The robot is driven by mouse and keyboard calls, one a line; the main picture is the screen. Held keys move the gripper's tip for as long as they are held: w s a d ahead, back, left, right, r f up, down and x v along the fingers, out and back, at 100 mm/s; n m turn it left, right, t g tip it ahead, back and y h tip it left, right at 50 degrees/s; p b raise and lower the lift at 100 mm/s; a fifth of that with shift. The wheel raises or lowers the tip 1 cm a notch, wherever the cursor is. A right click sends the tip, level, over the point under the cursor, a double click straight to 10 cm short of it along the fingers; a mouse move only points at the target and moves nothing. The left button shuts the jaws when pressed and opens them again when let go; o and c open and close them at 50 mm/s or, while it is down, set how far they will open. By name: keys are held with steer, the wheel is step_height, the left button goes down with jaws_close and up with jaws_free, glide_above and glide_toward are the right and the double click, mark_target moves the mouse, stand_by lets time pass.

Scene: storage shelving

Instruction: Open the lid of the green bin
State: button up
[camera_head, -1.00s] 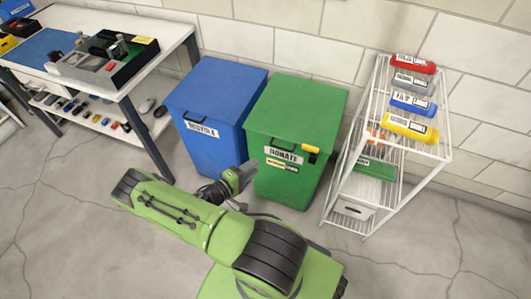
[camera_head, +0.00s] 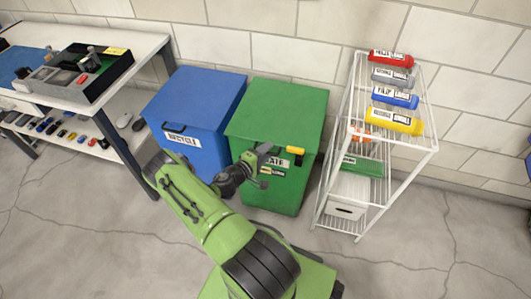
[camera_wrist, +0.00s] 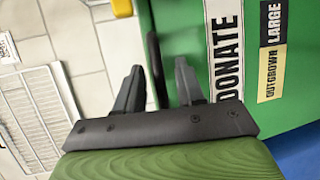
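The green bin (camera_head: 285,188) stands against the wall with its green lid (camera_head: 275,105) shut. Its front bears a white DONATE label, partly hidden by my gripper, and a yellow piece (camera_head: 296,149) at the lid's front edge. My gripper (camera_head: 272,158) is at the bin's upper front, near the label. In the wrist view my gripper (camera_wrist: 160,75) is open, its two fingers apart. A dark bar (camera_wrist: 153,65) at the bin's edge shows between the fingers; contact cannot be told. The DONATE label (camera_wrist: 228,50) is right of the fingers there.
A blue bin (camera_head: 195,110) stands close on the left. A white wire shelf (camera_head: 325,205) with several coloured bottles stands close on the right. A white table (camera_head: 140,55) is at far left. The floor in front is clear.

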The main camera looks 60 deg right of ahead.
jaws_close()
